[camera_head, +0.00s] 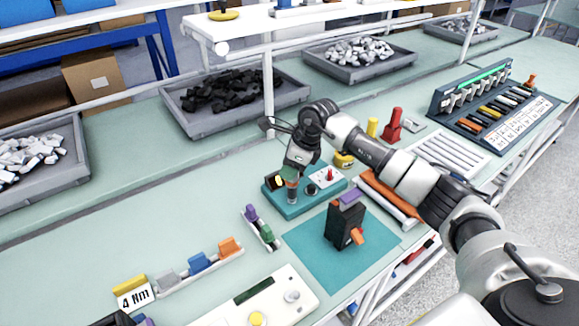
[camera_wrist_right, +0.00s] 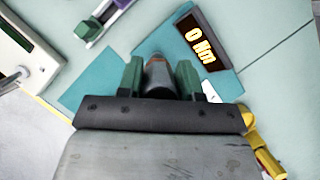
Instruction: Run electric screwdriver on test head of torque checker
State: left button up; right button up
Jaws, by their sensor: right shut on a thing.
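The torque checker (camera_head: 312,205) is a teal unit on the bench, with a red knob and a dark round part on top. Its display (camera_wrist_right: 203,42) reads 0 Nm in the wrist view. My right gripper (camera_head: 291,174) is over the checker's left part, pointing down. It is shut on a slim upright tool with an orange-brown part, which looks like the electric screwdriver (camera_head: 292,192). Between the green fingers in the wrist view, only the screwdriver's end (camera_wrist_right: 156,72) shows. The gripper hides the test head, so I cannot tell whether the tip touches it.
A black block (camera_head: 343,226) with purple and orange parts stands on a teal mat (camera_head: 312,258) in front of the checker. A 4 Nm card (camera_head: 134,298) stands at front left beside coloured pieces. A white panel (camera_head: 265,305) is in front. Grey bins (camera_head: 200,125) stand behind.

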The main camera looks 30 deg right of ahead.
jog(key=shift+f+b, duration=0.7)
jog(key=shift+b, duration=0.05)
dwell(1.6)
jog(key=shift+r, duration=0.15)
jog(key=shift+r+p, duration=1.6)
jog(key=shift+r, duration=1.3)
